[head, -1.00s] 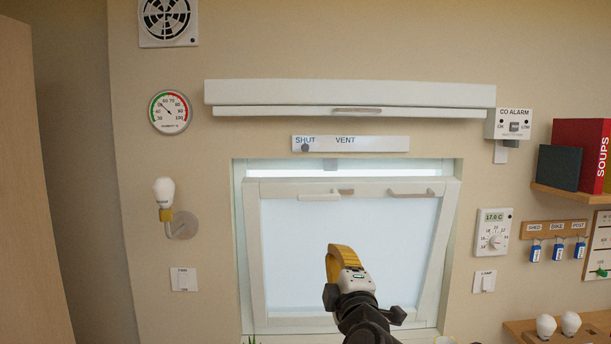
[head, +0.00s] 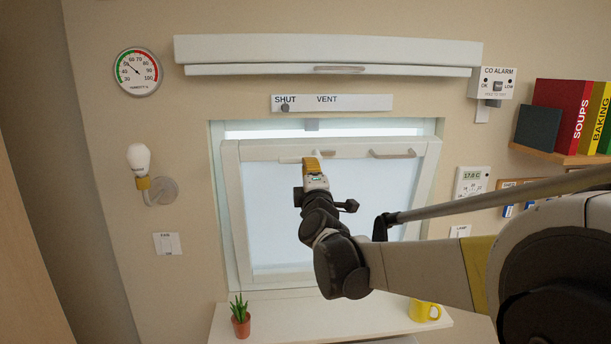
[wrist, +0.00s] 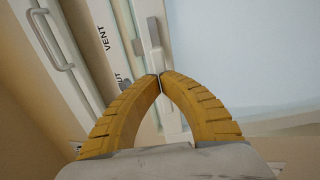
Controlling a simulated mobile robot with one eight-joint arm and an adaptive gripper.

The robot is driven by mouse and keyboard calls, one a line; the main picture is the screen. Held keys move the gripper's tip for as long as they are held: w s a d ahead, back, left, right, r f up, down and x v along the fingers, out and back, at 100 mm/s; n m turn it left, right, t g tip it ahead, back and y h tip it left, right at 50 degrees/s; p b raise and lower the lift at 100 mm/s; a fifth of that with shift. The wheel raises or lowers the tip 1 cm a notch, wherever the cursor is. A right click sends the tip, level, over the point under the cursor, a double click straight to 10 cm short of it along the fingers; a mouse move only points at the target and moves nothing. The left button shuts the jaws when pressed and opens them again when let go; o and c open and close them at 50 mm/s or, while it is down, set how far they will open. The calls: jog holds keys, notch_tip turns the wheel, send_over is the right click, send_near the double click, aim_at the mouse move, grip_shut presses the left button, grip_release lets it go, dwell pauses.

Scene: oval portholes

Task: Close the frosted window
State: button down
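The frosted window (head: 270,205) has a white frame and a pale pane. Its top edge leans out from the wall opening, with a bright gap above it, so it stands tilted open.
Above the window is a SHUT/VENT plate (head: 350,103) with its knob (head: 285,107) under SHUT. A blind box (head: 330,50) is higher up. A potted plant (head: 240,318) and yellow mug (head: 424,311) stand on the sill (head: 340,318). A lamp (head: 140,160) juts out at left.

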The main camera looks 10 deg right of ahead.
jog(key=shift+w+r, duration=0.1)
jog(key=shift+w, duration=0.6)
jog(key=p+x, duration=0.1)
jog(key=x, duration=1.1)
jog(key=shift+w, duration=0.1)
jog(key=shift+w+r, duration=0.25)
